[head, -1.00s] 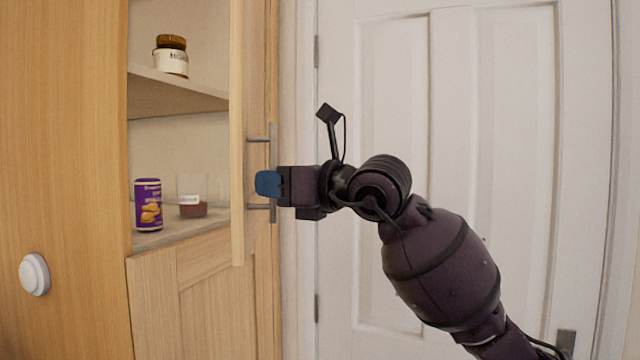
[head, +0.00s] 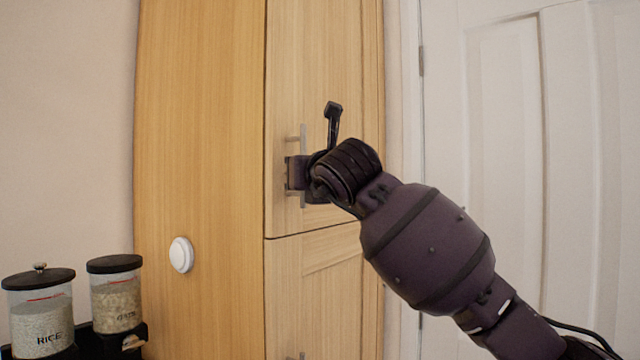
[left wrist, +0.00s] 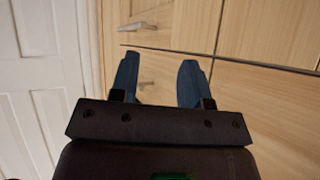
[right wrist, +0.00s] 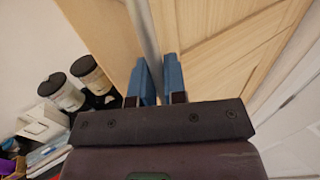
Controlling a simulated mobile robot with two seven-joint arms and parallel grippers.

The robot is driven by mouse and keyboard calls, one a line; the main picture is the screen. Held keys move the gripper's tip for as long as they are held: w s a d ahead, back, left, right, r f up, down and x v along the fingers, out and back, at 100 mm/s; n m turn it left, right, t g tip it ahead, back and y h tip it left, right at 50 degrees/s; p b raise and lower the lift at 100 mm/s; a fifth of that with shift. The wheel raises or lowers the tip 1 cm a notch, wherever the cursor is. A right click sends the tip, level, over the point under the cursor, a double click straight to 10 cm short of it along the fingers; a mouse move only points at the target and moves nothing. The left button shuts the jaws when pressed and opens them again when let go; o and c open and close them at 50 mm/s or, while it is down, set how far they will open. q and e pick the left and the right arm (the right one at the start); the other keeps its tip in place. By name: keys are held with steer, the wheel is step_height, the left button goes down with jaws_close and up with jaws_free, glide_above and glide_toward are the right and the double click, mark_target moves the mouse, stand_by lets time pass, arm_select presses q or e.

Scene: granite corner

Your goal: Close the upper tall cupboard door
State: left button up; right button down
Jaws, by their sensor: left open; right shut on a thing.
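The upper tall cupboard door (head: 325,75) is light wood. In the head view it lies flush with the cupboard front, and no shelf opening shows; its top edge is out of frame. Its vertical metal bar handle (head: 303,136) is on its left side. My right gripper (head: 292,173) is at this handle, its fingertips hidden in the head view. In the right wrist view the handle bar (right wrist: 143,30) runs between the blue fingers of my right gripper (right wrist: 158,70), which is shut on it. My left gripper (left wrist: 157,72) is open and empty, pointing at lower wooden fronts.
A lower cupboard door (head: 315,290) sits below. A wide wooden side panel (head: 200,120) with a round white knob (head: 181,255) is to the left. Rice (head: 40,315) and oats (head: 116,295) dispensers stand at lower left. A white panelled door (head: 510,120) is at right.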

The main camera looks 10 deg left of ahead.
steer(key=shift+w+a+f, duration=0.1)
steer(key=shift+a+f, duration=0.1)
steer(key=shift+a, duration=0.05)
steer(key=shift+r, duration=0.15)
steer(key=shift+r, duration=0.15)
steer(key=c, duration=1.5)
jaws_free()
steer(key=shift+c, duration=0.2)
steer(key=shift+o, duration=1.3)
steer(key=shift+a, duration=0.25)
steer(key=shift+o, duration=0.4)
steer(key=shift+d, duration=0.1)
